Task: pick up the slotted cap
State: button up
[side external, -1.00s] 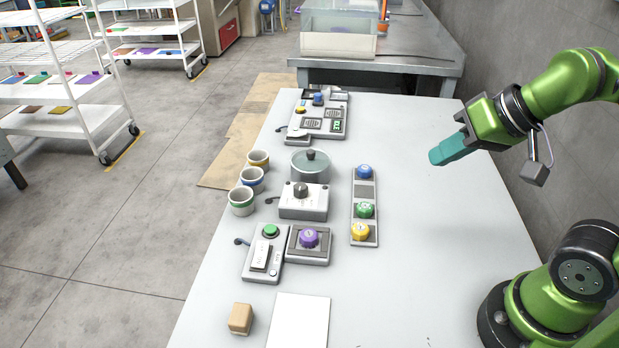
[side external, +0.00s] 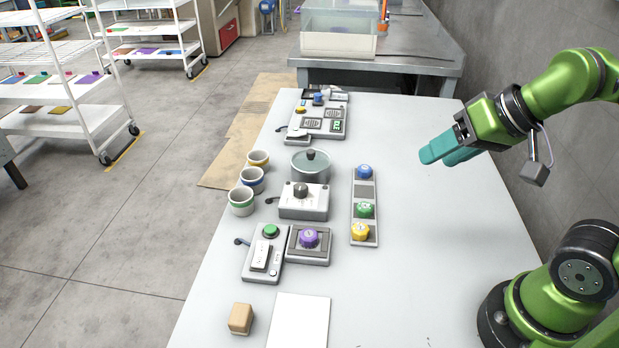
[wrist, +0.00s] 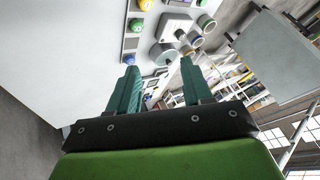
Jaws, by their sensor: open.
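Blue (side external: 364,172), green (side external: 364,210) and yellow (side external: 360,231) caps sit in a row on a narrow grey rack (side external: 365,190). A purple cap (side external: 309,237) sits on a square grey holder (side external: 311,258). The tops are too small to tell which cap is slotted. My gripper (side external: 437,158) is open and empty, in the air to the right of the rack and above the table. In the wrist view its teal fingers (wrist: 158,65) stand apart, with the blue (wrist: 146,5), green (wrist: 136,25) and yellow (wrist: 128,59) caps showing near the left finger.
On the table (side external: 430,250) are a lidded pot (side external: 311,168), a knob box (side external: 303,205), a green-button switch box (side external: 264,256), several cups (side external: 252,180), a control panel (side external: 322,118), a tan block (side external: 240,319) and a white sheet (side external: 299,322). The table's right side is clear.

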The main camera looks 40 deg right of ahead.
jog(key=shift+o, duration=1.3)
